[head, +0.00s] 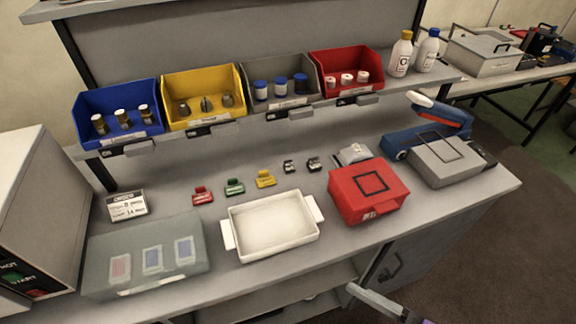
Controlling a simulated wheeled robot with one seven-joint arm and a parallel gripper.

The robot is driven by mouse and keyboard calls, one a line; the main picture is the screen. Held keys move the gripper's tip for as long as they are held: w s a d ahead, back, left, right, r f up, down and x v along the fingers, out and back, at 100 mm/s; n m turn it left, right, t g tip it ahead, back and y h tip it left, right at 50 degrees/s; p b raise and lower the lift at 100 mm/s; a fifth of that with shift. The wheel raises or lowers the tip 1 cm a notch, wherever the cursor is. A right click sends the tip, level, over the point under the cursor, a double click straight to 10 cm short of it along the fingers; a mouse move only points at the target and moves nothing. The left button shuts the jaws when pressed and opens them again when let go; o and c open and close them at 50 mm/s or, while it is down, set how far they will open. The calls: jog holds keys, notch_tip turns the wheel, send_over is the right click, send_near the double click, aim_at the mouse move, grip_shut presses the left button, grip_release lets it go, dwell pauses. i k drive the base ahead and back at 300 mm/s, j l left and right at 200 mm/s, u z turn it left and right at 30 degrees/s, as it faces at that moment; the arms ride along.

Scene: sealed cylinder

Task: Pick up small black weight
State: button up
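Two small black pieces sit side by side on the grey workbench (400,222), right of the yellow piece: a left one (289,167) and a right one (313,164). They are dark with pale patches and too small to identify surely as weights. A pale grey bar (378,301), apparently part of my gripper, shows at the bottom edge, in front of the bench and well away from both pieces. Its fingertips cannot be made out, so I cannot tell whether it is open, and nothing is visibly held.
Red (202,195), green (234,187) and yellow (265,179) small pieces stand left of the black ones. A white tray (228,238), a red case (366,208) and a grey lidded box (110,252) occupy the front. Coloured bins (115,88) line the shelf above.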

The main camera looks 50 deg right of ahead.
aim_at(288, 167)
jog(key=i+j, duration=0.35)
jog(key=j, duration=0.15)
jog(key=i+j, duration=0.35)
jog(key=i+j+z, duration=0.1)
jog(key=j+z, duration=0.25)
jog(key=i+j+z, duration=0.1)
jog(key=z, duration=0.25)
jog(key=j+z, duration=0.55)
jog(key=z, duration=1)
jog(key=i+l, duration=0.1)
jog(key=u, duration=0.05)
